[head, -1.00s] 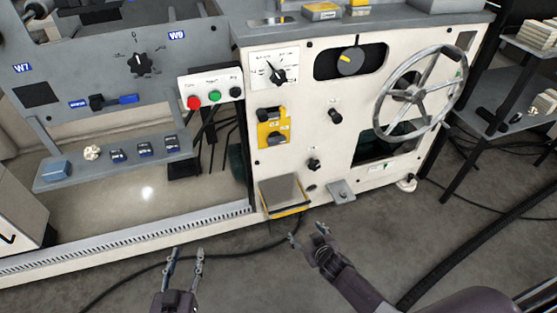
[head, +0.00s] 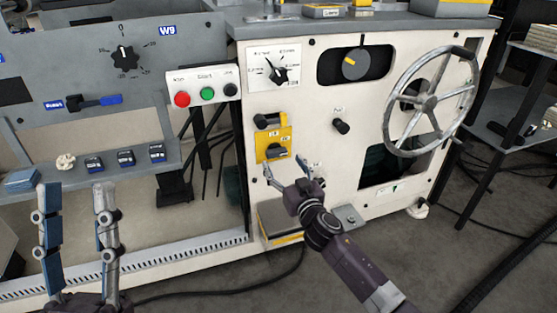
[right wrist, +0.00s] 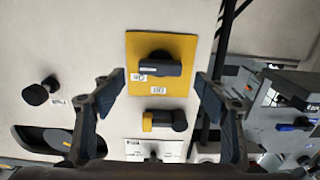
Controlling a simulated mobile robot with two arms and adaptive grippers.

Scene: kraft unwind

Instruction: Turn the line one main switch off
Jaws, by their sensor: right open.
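A rotary switch with a black knob (head: 277,151) sits on a yellow plate (head: 287,133) on the cream machine front. Its small labels are too small to read. In the right wrist view the plate (right wrist: 140,42) is upside down and the knob (right wrist: 165,68) lies crosswise. My right gripper (head: 290,172) is open, just below the plate in the head view. In the right wrist view its fingers (right wrist: 156,88) stand apart on either side of the plate, with nothing between them. My left gripper (head: 75,192) is open and empty at the lower left, away from the switch.
Above the knob is a black-and-yellow switch (head: 268,121). A button box (head: 206,94) with red, green and black buttons is to its left. A round black knob (head: 341,127) and a large handwheel (head: 428,100) are to the right. A grey shelf (head: 130,171) juts out near my left gripper.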

